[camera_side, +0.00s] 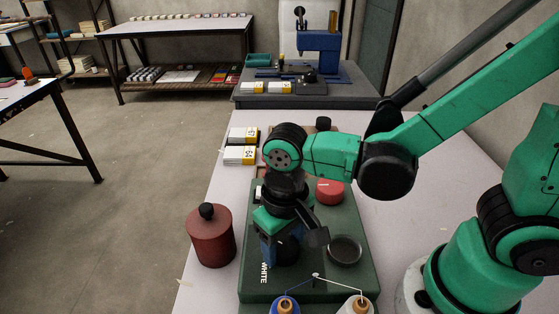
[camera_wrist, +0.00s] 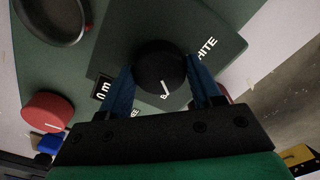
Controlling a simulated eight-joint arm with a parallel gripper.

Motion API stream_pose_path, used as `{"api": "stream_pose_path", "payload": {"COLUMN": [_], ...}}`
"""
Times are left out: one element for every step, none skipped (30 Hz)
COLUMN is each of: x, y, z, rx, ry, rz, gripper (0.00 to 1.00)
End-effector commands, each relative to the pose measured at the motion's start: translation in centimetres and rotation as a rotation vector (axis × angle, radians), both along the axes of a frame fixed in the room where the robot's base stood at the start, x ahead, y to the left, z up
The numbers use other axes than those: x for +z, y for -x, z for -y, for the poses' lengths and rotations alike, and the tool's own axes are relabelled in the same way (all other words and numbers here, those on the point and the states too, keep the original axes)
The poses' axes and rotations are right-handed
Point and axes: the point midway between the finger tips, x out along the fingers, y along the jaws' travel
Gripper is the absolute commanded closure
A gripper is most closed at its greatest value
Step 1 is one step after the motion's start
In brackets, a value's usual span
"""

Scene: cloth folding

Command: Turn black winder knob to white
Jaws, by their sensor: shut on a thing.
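The black winder knob (camera_wrist: 160,66) sits between the two blue fingers of my gripper (camera_wrist: 162,78) in the wrist view, with a finger against each side. Its white pointer line points toward the bottom of the picture, near a label starting with "B" that is partly covered. The "WHITE" label (camera_wrist: 207,48) lies up and right of the knob, its first letter covered. In the side view my gripper (camera_side: 280,252) points down over the green winder base (camera_side: 315,285). The knob is hidden there by the gripper, and the "WHITE" label (camera_side: 264,273) shows beside it.
A red knob (camera_side: 330,192) and a dark round dish (camera_side: 345,250) are on the winder base. Thread spools (camera_side: 285,306) stand at its front. A dark red canister (camera_side: 210,240) stands left of it. Small boxes (camera_side: 240,155) lie behind. The table is clear at right.

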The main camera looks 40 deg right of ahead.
Motion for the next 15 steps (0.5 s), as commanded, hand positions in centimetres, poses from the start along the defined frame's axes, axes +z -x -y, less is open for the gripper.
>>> {"api": "stream_pose_path", "payload": {"x": [0.02,0.02,0.02,0.02,0.02,0.02,0.02,0.02,0.02,0.02,0.02,0.02,0.02,0.02,0.02], "y": [0.0,0.01,0.0,0.0,0.01,0.01,0.01,0.01,0.01,0.01,0.01,0.01,0.01,0.01,0.01], "z": [-0.02,-0.02,-0.02,-0.02,-0.02,-0.03,-0.03,-0.03,-0.03,-0.03,-0.03,-0.03,-0.03,-0.04,-0.04], "rx": [0.035,0.06,0.095,0.122,0.149,0.188,0.216,0.245,0.284,0.312,0.34,0.379,0.407,0.435,0.474], "ry": [0.0,0.0,0.0,0.0,0.0,0.0,0.0,0.0,0.0,0.0,0.0,0.0,0.0,0.0,0.0], "rz": [-0.001,-0.001,-0.001,-0.001,-0.001,-0.002,-0.002,-0.002,-0.002,-0.002,-0.002,-0.002,-0.002,-0.002,-0.002], "gripper": [0.95,0.95,0.95,0.95,0.95,0.95,0.95,0.95,0.95,0.95,0.95,0.95,0.95,0.95,0.95]}}
